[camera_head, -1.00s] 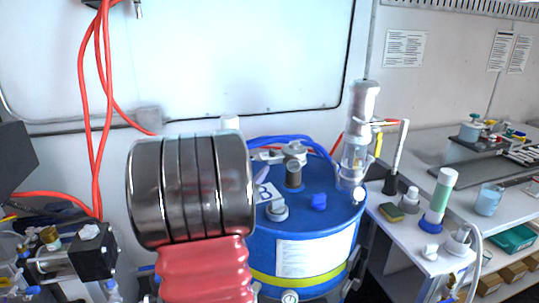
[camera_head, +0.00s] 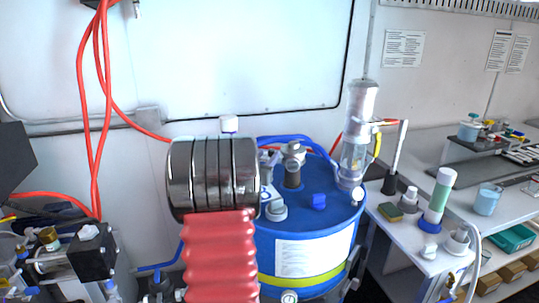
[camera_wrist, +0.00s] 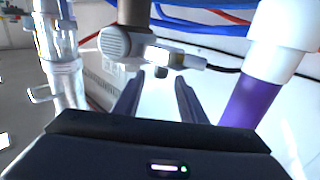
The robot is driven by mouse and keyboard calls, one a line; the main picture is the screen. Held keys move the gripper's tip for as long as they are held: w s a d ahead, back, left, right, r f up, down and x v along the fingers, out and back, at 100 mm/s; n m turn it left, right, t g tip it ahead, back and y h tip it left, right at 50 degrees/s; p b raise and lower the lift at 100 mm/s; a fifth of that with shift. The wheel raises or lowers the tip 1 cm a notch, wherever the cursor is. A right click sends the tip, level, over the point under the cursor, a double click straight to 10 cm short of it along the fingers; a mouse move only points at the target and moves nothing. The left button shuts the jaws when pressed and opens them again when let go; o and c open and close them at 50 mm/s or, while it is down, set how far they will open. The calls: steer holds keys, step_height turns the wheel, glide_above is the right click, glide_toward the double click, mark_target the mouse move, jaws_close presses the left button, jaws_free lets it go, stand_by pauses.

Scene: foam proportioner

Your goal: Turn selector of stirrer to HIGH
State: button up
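My gripper (camera_wrist: 158,85) shows in the wrist view with its two dark fingers apart and nothing held between them. Ahead of the fingertips is a light-grey fitting (camera_wrist: 115,43) with a ribbed round end and a short side arm, on a brown-grey upright. It may be the stirrer with its selector, but I cannot read any mark such as HIGH. In the head view, a similar grey-brown upright (camera_head: 293,174) stands on the blue drum (camera_head: 330,238). My gripper cannot be made out in the head view; the drum's left side is hidden behind my arm.
A clear tube (camera_wrist: 63,80) stands left of my gripper and a white-and-purple cylinder (camera_wrist: 258,85) right. A tall clear cylinder (camera_head: 356,140) rises from the drum's right side. Red hoses (camera_head: 98,110) hang at left. A white bench (camera_head: 400,228) with several items is at right.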

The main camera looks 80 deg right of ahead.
mark_target(271, 152)
steer(key=shift+s+d, duration=0.15)
steer(key=shift+d, duration=0.65)
steer(key=shift+s+d, duration=0.1)
steer(key=shift+d, duration=0.7)
steer(key=shift+c, duration=0.5)
